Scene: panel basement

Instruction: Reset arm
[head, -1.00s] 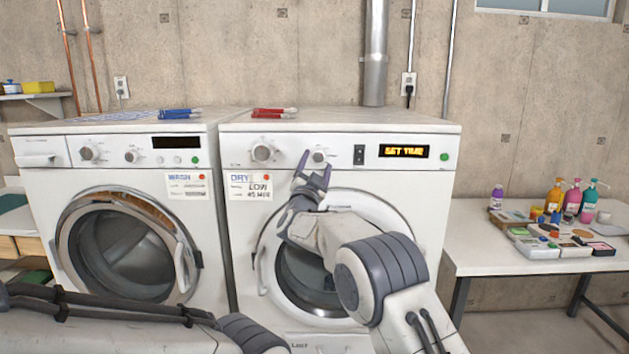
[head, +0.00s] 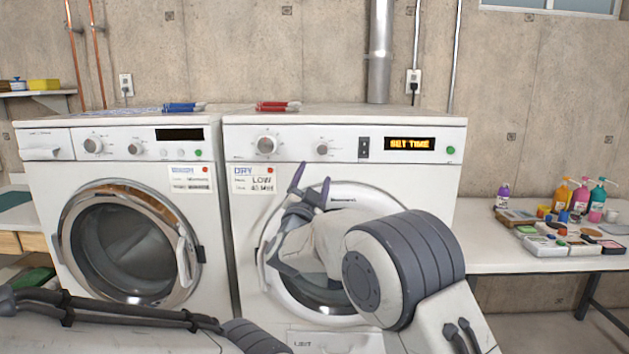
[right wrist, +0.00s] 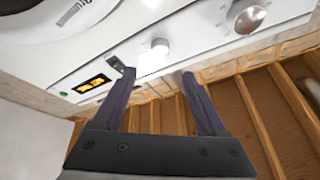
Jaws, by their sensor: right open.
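My right gripper (head: 311,188) is open and empty in front of the dryer (head: 455,160), just below its control panel. Its two dark fingers also show apart in the right wrist view (right wrist: 155,80), with nothing between them. The dryer's smaller knob (head: 322,149) is above the fingertips, apart from them, and shows in the right wrist view (right wrist: 160,46). The dryer display (head: 409,144) reads "SET TIME". My left arm crosses the bottom left of the head view; its gripper is not in view.
The washer (head: 45,180) stands left of the dryer, its round door (head: 185,255) in front. Red pens (head: 278,106) and blue pens (head: 185,107) lie on the machine tops. A white table (head: 490,262) with bottles and small items stands at the right.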

